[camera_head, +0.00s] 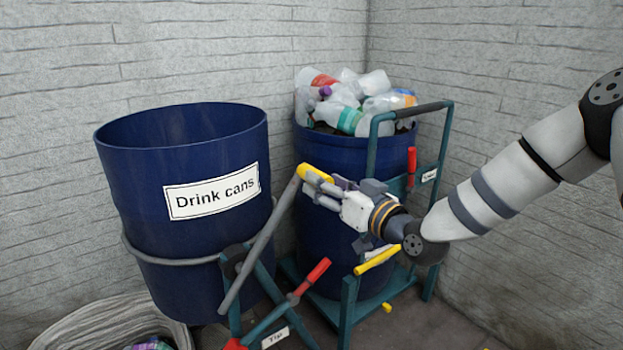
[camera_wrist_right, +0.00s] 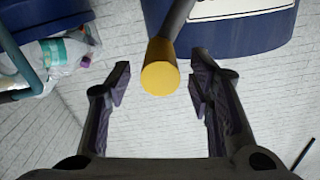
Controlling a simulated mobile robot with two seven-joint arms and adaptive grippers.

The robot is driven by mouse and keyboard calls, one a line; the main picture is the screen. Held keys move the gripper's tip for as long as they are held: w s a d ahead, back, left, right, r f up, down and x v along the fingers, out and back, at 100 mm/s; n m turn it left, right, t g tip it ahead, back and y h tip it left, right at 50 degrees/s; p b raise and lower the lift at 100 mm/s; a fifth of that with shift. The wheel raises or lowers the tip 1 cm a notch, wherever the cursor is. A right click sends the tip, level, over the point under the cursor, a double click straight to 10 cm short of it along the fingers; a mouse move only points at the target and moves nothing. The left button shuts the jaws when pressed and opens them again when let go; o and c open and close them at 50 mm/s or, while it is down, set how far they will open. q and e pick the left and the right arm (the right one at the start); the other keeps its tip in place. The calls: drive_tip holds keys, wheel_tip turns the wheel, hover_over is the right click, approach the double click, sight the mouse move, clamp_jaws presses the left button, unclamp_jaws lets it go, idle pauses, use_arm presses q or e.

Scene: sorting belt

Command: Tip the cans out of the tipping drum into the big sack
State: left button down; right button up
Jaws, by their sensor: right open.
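The tipping drum (camera_head: 195,255), dark blue with a "Drink cans" label, leans to the left in its frame (camera_head: 262,290). Its inside shows no cans from here. The big sack (camera_head: 75,328), pale and open, is at the bottom left, partly cut off, with some coloured items in it. A grey lever (camera_head: 262,240) rises from the frame to a yellow grip (camera_head: 314,173). My right gripper (camera_head: 325,188) is open at this grip. In the right wrist view the yellow grip (camera_wrist_right: 160,78) lies between the open fingers, with gaps on both sides. My left gripper is not in view.
A second blue drum (camera_head: 322,250) full of plastic bottles (camera_head: 355,105) stands in a green frame (camera_head: 448,140) behind my right gripper. Red handles (camera_head: 313,275) and a yellow handle (camera_head: 376,260) stick out nearby. Grey walls close off the back and right.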

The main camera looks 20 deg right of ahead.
drive_tip(key=x, duration=0.4)
drive_tip(key=shift+w+a, duration=0.1)
drive_tip(key=shift+w, duration=0.25)
clamp_jaws()
drive_tip(key=shift+b, duration=0.3)
